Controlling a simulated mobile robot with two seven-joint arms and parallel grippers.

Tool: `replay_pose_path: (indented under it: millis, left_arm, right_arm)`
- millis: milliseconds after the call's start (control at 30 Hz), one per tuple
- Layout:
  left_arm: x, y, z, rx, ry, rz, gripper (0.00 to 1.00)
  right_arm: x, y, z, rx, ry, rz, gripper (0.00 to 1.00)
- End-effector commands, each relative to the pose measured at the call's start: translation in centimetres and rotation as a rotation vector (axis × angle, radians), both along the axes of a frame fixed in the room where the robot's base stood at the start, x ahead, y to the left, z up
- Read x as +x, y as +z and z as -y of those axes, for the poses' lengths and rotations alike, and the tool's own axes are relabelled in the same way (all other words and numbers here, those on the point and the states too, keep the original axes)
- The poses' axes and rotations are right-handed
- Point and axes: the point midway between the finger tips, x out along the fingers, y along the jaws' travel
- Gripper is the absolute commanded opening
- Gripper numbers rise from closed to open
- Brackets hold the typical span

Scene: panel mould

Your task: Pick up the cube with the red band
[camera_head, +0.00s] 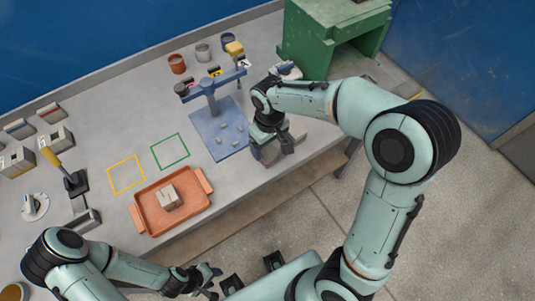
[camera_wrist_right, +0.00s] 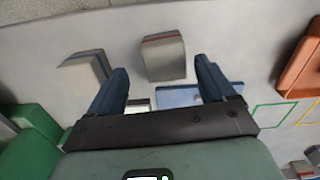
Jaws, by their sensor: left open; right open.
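My right gripper (camera_head: 283,145) is open over the table's near edge, right of the blue stand. In the head view, a grey block (camera_head: 268,154) shows partly below the right gripper. My left gripper (camera_head: 208,279) is open and empty, off the table's front.
An orange tray (camera_head: 150,228) holds a beige block (camera_head: 168,197). A blue stand (camera_head: 212,133) with small grey pieces is left of the right gripper. A green housing (camera_head: 300,45) stands behind. Yellow (camera_head: 126,174) and green (camera_head: 170,151) outlined squares are empty.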

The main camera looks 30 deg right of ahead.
Motion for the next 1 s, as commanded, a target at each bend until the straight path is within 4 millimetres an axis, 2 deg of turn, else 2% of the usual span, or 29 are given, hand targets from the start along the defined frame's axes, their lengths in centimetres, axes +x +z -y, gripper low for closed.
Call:
replay_pose_path:
  millis: [100, 267, 567, 667, 700, 767, 1000]
  left_arm:
    - [0.0, -0.1, 0.0, 0.000, 0.000, 0.000, 0.43]
    - [-0.2, -0.3, 0.0, 0.001, 0.000, -0.001, 0.43]
    - [-0.2, -0.3, 0.0, 0.001, 0.000, -0.001, 0.43]
    - [-0.2, -0.3, 0.0, 0.001, 0.000, -0.001, 0.43]
    - [-0.2, -0.3, 0.0, 0.001, 0.000, -0.001, 0.43]
    - [-0.2, -0.3, 0.0, 0.001, 0.000, -0.001, 0.43]
    - [-0.2, -0.3, 0.0, 0.001, 0.000, -0.001, 0.43]
  right_arm:
    - [-0.3, -1.9, -0.5, -0.001, 0.003, -0.005, 0.83]
    - [-0.3, -4.0, -0.6, -0.001, 0.001, -0.004, 0.83]
    - [-0.2, -4.5, -0.6, 0.000, 0.001, 0.000, 0.83]
    - [-0.2, -4.5, -0.6, 0.000, 0.001, 0.000, 0.54]
    - [-0.2, -4.5, -0.6, 0.000, 0.001, 0.000, 0.41]
    - [-0.2, -4.5, -0.6, 0.000, 0.001, 0.000, 0.23]
    - [-0.2, -4.4, -0.6, 0.000, 0.001, 0.000, 0.23]
